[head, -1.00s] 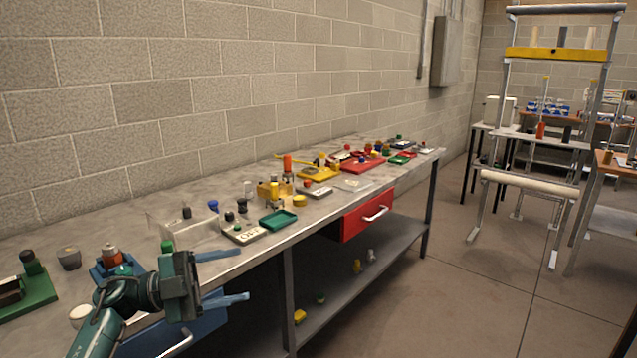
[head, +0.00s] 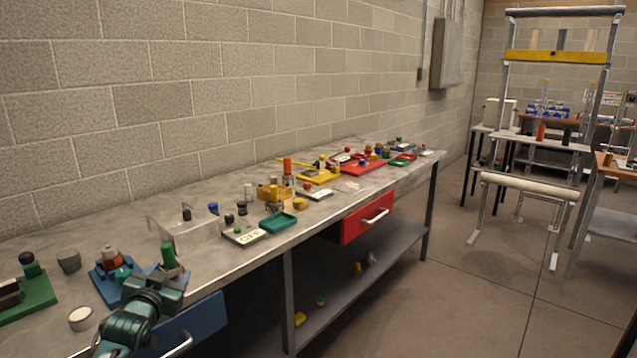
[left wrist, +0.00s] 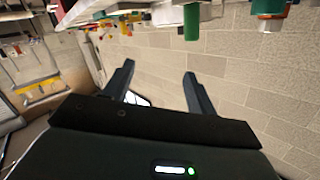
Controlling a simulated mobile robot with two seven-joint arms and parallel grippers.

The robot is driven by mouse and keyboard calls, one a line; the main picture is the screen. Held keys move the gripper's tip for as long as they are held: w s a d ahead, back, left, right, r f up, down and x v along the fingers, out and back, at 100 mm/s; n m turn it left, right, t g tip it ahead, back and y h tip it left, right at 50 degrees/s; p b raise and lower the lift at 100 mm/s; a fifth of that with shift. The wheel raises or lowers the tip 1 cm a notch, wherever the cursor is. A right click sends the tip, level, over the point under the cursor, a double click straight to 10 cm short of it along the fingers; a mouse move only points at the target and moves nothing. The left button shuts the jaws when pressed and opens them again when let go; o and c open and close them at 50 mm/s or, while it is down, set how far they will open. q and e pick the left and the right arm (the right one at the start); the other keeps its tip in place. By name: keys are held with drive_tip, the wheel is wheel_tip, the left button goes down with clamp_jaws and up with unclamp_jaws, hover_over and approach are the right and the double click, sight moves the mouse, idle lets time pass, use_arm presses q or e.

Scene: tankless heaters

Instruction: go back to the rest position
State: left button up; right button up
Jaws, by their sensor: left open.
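My left gripper (head: 163,286) is at the near edge of the workbench (head: 215,259), low in the head view. The bench appears upside down along the top of that view. My right gripper is in neither view.
A green cylinder (head: 168,256) and a blue fixture (head: 108,283) stand close to my left gripper. A blue drawer (head: 205,320) is just to its right, and an open red drawer (head: 367,220) is farther along.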

use_arm(q)
drive_tip(key=s+d+f+m+g+h, duration=0.1)
drive_tip(key=s+d+f+g+h, duration=0.1)
drive_tip(key=s+d+f, duration=0.55)
drive_tip(key=s+d+f+g+h, duration=0.1)
drive_tip(key=s+d+f, duration=0.3)
drive_tip(key=s+f, duration=0.6)
drive_tip(key=s+d+f+g, duration=0.1)
drive_tip(key=s+d, duration=0.2)
drive_tip(key=s, duration=0.6)
drive_tip(key=s+d+f+n+g+h, duration=0.1)
drive_tip(key=s+d, duration=0.3)
drive_tip(key=s, duration=0.6)
drive_tip(key=shift+s+f+g+h, duration=0.3)
drive_tip(key=shift+f+g, duration=0.1)
drive_tip(key=shift+f, duration=0.3)
